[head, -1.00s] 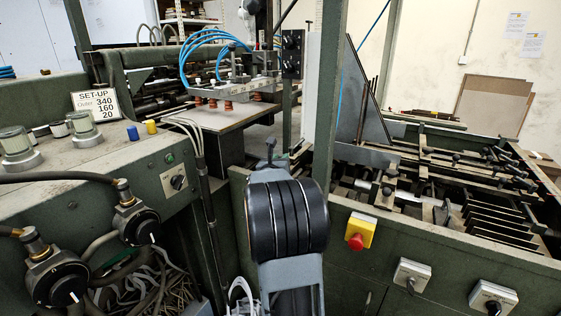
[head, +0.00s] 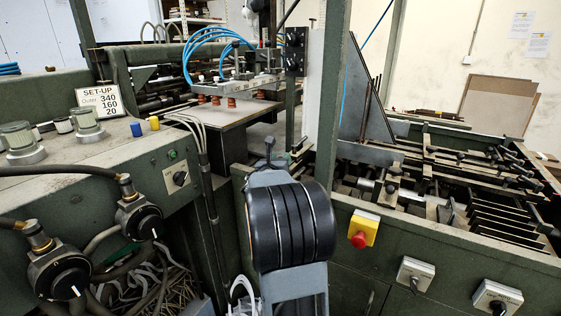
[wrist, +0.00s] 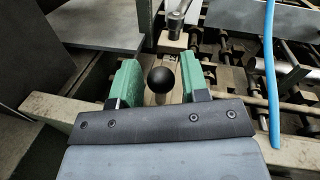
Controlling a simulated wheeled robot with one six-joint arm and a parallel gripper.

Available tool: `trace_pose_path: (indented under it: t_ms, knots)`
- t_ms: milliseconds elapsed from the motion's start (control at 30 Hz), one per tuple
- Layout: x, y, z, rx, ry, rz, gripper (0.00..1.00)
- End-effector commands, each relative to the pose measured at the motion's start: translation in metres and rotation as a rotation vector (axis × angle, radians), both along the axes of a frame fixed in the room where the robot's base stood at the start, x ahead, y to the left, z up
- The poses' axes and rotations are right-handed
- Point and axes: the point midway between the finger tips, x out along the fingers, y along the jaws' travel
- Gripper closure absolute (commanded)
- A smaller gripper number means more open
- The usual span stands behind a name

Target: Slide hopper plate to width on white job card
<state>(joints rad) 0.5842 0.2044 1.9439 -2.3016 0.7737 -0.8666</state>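The white job card (head: 104,101) stands on the machine at the left in the head view, reading SET-UP, Outer 340, 160, 20. A tall grey triangular plate (head: 352,103) stands upright at the hopper; I cannot tell for sure that it is the hopper plate. In the wrist view, my gripper (wrist: 159,82) is open, with one green finger on each side of a black ball knob (wrist: 160,80). Narrow gaps show between knob and fingers. What the knob is fixed to is mostly hidden below it. In the head view my arm hides the gripper's fingers.
A blue hose (wrist: 271,75) hangs close right of the gripper in the wrist view. Rods and bars fill the bed (head: 455,175) at the right. A red emergency button (head: 358,240) sits on the front panel. A suction-cup head (head: 235,82) overhangs the feed table.

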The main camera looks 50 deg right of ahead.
Motion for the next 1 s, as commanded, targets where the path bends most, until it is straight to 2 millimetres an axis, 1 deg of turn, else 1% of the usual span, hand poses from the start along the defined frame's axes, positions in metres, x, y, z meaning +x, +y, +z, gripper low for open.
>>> trace_pose_path:
  t_ms: [33,100,333,467,567,800,1000]
  knots:
    - [0.0,0.0,0.0,0.0,0.0,0.0,0.54]
    - [0.0,0.0,0.0,0.0,0.0,0.0,0.48]
    - [0.0,0.0,0.0,0.0,0.0,0.0,0.48]
    - [-0.004,0.009,0.0,0.0,0.0,0.001,0.48]
    - [-0.01,0.023,0.0,0.0,-0.001,0.002,0.48]
    - [-0.031,0.068,0.0,-0.001,-0.001,0.003,0.48]
    - [-0.046,0.1,0.0,0.0,-0.001,0.003,0.48]
